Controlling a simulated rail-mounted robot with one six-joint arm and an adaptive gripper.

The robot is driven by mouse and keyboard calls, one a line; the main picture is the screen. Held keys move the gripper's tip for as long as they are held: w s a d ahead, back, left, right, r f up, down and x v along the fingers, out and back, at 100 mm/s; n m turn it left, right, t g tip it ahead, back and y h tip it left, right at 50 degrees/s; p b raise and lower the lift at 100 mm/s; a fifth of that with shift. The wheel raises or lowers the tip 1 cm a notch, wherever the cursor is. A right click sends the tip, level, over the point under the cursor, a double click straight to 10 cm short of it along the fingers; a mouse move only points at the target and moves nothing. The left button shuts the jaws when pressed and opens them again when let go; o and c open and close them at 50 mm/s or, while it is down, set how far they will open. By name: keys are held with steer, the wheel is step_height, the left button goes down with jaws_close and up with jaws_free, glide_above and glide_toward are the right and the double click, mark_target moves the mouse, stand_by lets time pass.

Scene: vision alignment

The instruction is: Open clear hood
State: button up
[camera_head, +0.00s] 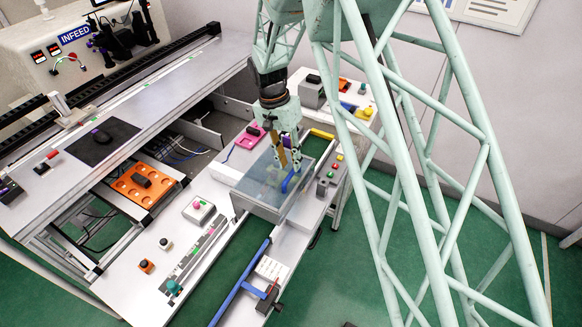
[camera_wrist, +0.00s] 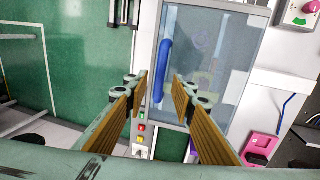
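The clear hood (camera_head: 257,196) is a grey-tinted see-through box on the white bench, and it looks closed. Its blue bar handle (camera_head: 287,183) is on the side towards the button panel. In the wrist view the hood (camera_wrist: 225,60) fills the upper middle, with the blue handle (camera_wrist: 163,65) along its left edge. My gripper (camera_head: 288,158) points down over the handle side of the hood. In the wrist view my gripper (camera_wrist: 159,83) is open, and the handle's lower end shows between its two fingers. I cannot tell whether the fingers touch it.
A button panel (camera_head: 328,178) stands right of the hood. A pink piece (camera_head: 250,137) and a yellow bar (camera_head: 322,133) lie behind it. A box with a red button (camera_head: 198,210) sits left of the hood. Green floor is open in front of the bench.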

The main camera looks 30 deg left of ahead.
mark_target(292, 171)
steer(key=shift+d+f, duration=0.15)
steer(key=shift+f, duration=0.65)
steer(key=shift+d+f, duration=0.15)
steer(key=shift+f, duration=0.6)
jaws_close()
